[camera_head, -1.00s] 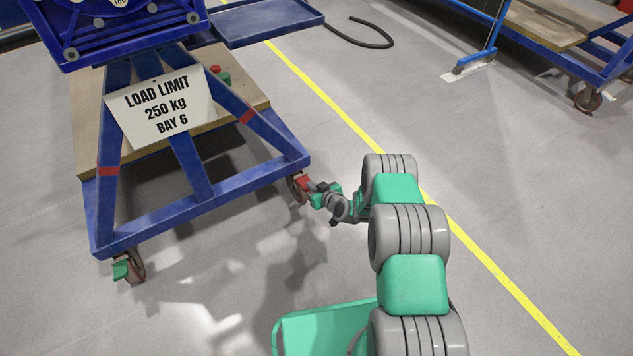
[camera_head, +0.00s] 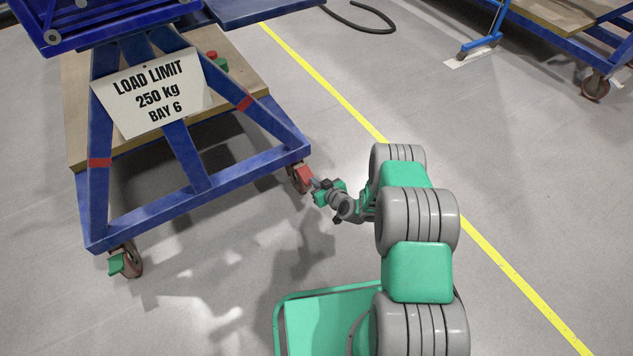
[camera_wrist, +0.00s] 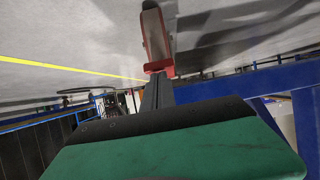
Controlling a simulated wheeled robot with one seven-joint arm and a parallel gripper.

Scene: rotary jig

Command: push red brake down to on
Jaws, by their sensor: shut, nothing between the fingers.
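The red brake (camera_head: 305,174) is on the caster at the near right corner of the blue jig frame (camera_head: 215,195). In the wrist view the red brake (camera_wrist: 159,68) shows just past my fingertips, with the caster wheel (camera_wrist: 155,35) above it in the picture. My gripper (camera_head: 315,183) is shut and empty, just right of the brake in the head view. In the wrist view its narrow fingers (camera_wrist: 158,78) overlap the brake's edge; I cannot tell whether they touch it.
A second caster with a green pedal (camera_head: 115,264) stands at the frame's near left corner. A load limit sign (camera_head: 152,97) hangs on the frame. A yellow floor line (camera_head: 345,105) runs past my arm. A blue cart (camera_head: 570,45) stands far right. Floor in front is clear.

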